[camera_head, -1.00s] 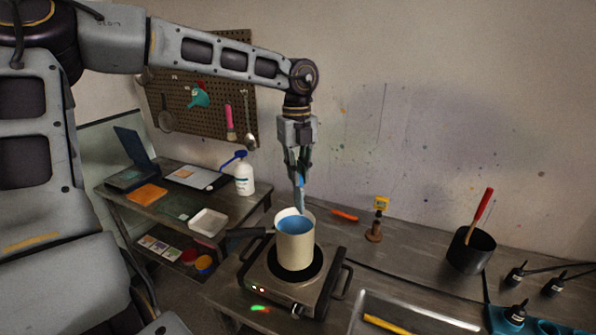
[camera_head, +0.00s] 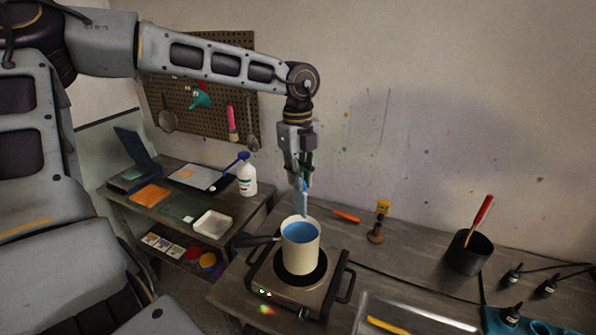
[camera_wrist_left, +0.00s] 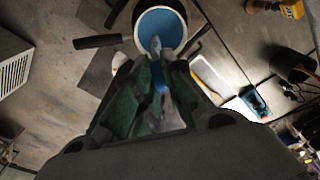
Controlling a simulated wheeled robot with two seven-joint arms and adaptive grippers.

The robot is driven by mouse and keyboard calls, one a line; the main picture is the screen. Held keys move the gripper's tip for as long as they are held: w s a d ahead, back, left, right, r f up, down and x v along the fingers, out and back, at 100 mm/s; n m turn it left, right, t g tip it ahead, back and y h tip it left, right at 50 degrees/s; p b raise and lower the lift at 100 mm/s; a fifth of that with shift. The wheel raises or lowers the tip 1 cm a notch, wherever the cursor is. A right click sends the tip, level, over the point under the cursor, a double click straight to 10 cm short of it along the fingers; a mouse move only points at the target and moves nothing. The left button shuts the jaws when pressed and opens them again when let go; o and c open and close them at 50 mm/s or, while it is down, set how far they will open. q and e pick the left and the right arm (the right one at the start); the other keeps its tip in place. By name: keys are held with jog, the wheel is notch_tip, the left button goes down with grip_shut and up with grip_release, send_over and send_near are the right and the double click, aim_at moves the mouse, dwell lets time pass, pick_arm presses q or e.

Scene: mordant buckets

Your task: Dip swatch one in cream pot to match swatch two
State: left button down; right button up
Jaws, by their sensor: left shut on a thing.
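The cream pot (camera_head: 301,255) stands upright on a hot plate, with blue liquid (camera_head: 299,232) inside. In the left wrist view the liquid (camera_wrist_left: 163,27) shows at the top. My left gripper (camera_head: 302,180) points down above the pot's far rim and is shut on a narrow blue swatch (camera_head: 305,203). The swatch hangs down, its lower end close to the far rim. In the wrist view the swatch (camera_wrist_left: 159,74) sits between the fingers, its paler tip overlapping the liquid. I cannot tell whether it touches the liquid. I cannot identify swatch two. My right gripper is out of view.
The pot's dark handle (camera_head: 256,241) points left. The hot plate (camera_head: 318,297) has a side handle at right. A white bottle (camera_head: 247,181) and a white tray (camera_head: 212,223) stand on the left table. A black container (camera_head: 468,254) with a red-handled tool stands at right.

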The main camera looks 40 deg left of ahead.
pick_arm(q)
jog(key=n, duration=0.3)
jog(key=shift+w+f, duration=0.1)
jog(key=shift+f, duration=0.1)
jog(key=shift+w+a+n, duration=0.15)
jog(key=shift+a+n, duration=0.05)
jog(key=shift+n, duration=1.6)
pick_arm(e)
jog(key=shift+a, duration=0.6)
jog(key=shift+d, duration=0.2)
pick_arm(q)
jog(key=shift+d+f, duration=0.15)
jog(key=shift+f, duration=0.1)
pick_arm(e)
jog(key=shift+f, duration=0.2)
